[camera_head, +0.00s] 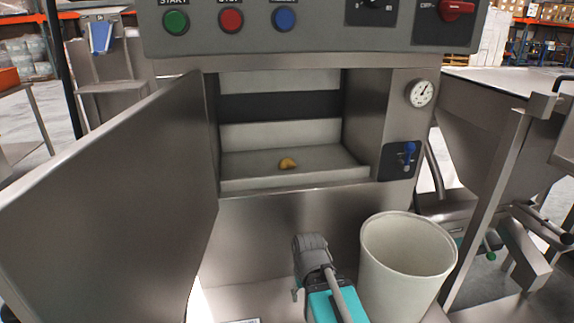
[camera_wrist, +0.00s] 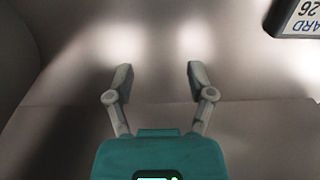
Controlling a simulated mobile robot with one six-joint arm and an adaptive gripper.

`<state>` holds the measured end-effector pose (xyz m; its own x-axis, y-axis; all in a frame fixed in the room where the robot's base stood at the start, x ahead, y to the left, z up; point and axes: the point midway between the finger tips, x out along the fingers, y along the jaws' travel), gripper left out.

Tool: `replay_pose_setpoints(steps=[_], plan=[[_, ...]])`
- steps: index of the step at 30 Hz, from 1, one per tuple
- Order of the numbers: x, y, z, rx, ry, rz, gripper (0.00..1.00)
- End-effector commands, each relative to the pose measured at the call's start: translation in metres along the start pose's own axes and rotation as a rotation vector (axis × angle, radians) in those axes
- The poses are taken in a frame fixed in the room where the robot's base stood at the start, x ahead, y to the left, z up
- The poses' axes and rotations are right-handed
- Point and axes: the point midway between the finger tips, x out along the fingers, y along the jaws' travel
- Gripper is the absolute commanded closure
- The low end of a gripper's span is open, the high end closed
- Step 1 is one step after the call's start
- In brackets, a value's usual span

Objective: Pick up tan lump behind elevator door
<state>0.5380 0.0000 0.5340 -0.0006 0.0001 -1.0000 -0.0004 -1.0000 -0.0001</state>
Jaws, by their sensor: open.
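A small tan lump (camera_head: 288,163) lies on the pale floor of the opened compartment, in the middle of the head view. The metal door (camera_head: 120,185) of this compartment stands swung open to the left. My gripper (camera_head: 296,288) is in front of the machine, below the compartment and apart from the lump. In the wrist view my gripper (camera_wrist: 158,80) has its two fingers spread with nothing between them, facing bare metal. The lump does not show in the wrist view.
A pale round bin (camera_head: 408,252) stands just right of my gripper. Above the compartment is a panel with green, red and blue buttons (camera_head: 230,19). A gauge (camera_head: 420,93) and a blue-handled switch (camera_head: 406,155) are on the right wall. A label (camera_wrist: 298,15) shows in the wrist view.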

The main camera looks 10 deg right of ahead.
Motion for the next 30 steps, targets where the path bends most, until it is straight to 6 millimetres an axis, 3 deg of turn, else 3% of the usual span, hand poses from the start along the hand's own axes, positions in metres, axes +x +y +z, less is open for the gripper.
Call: replay_pose_setpoints(steps=[1, 3, 11, 30], plan=[[-0.002, 0.0, 0.0, 0.001, 0.0, 0.0, 0.11], [-0.006, 0.0, -0.001, 0.004, 0.001, 0.001, 0.0], [-0.038, 0.0, -0.008, 0.028, 0.006, 0.008, 0.0], [-0.159, -0.003, -0.038, 0.147, 0.032, 0.04, 0.0]])
